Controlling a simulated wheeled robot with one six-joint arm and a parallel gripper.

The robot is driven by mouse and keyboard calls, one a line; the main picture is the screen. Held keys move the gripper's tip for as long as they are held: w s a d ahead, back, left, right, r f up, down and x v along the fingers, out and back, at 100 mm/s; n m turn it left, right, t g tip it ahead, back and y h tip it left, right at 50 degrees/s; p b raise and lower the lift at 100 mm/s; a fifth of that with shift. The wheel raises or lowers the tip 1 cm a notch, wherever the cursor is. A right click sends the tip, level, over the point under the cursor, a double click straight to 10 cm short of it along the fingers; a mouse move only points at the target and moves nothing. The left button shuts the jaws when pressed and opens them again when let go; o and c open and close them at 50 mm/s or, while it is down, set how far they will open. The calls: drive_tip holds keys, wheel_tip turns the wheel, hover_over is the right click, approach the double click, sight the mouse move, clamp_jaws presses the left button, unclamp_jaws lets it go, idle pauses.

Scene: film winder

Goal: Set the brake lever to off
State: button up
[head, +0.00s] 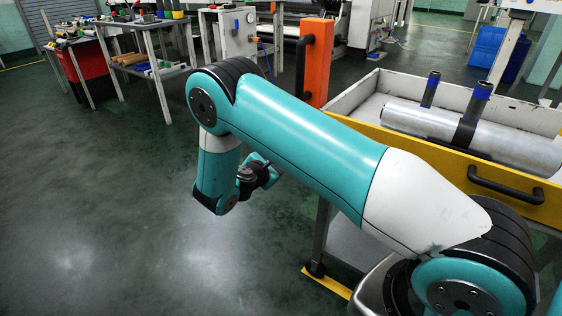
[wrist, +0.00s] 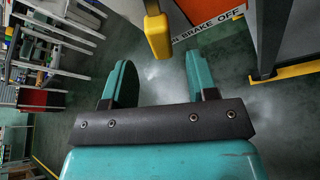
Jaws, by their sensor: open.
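A yellow-ended lever (wrist: 158,37) comes in from the top edge of the wrist view, just beyond my fingertips and between them in the picture. Beside it, a white strip (wrist: 208,29) carries dark lettering that reads "BRAKE OFF"; its left part is hidden by the lever. My gripper (wrist: 160,65) is open and empty, its two teal fingers apart, with the lever end not between them. In the head view my gripper (head: 262,172) hangs at the end of my bent arm, small and partly hidden. I cannot make out the lever in the head view.
An orange post (head: 315,65) with a black handle (head: 302,66) stands behind my arm. To the right is a yellow-edged cart (head: 400,150) holding a metal roll (head: 470,137). Workbenches (head: 150,28) stand at the back left. The floor at left is clear.

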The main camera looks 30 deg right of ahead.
drive_tip(key=x, duration=0.6)
drive_tip(key=shift+d+b, duration=0.15)
drive_tip(key=shift+b, duration=0.15)
drive_tip(key=shift+c, duration=0.4)
clamp_jaws()
